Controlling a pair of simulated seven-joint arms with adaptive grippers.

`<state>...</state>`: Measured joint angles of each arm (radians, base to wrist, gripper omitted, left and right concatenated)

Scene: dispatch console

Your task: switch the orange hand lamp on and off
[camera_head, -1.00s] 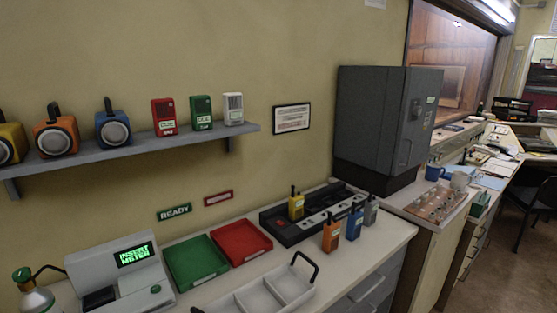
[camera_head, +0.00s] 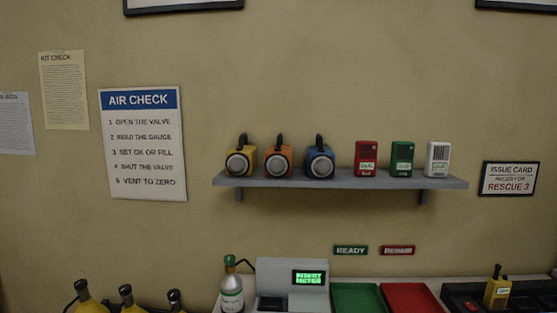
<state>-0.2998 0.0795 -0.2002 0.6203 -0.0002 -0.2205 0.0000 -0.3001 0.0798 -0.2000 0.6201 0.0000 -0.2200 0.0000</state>
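The orange hand lamp (camera_head: 278,160) stands on the grey wall shelf, with its round lens facing out and a dark handle on top. It is between a yellow lamp (camera_head: 241,160) on its left and a blue lamp (camera_head: 319,160) on its right. I cannot tell whether it is lit, and no switch on it can be made out. Neither of my grippers shows in the view.
The shelf (camera_head: 340,183) also holds red, green and white boxes (camera_head: 402,158). Below are a bottle (camera_head: 231,292), a meter reading "INSERT METER" (camera_head: 293,284), a green tray (camera_head: 357,298) and a red tray (camera_head: 411,298). Yellow cylinders (camera_head: 90,300) stand at lower left.

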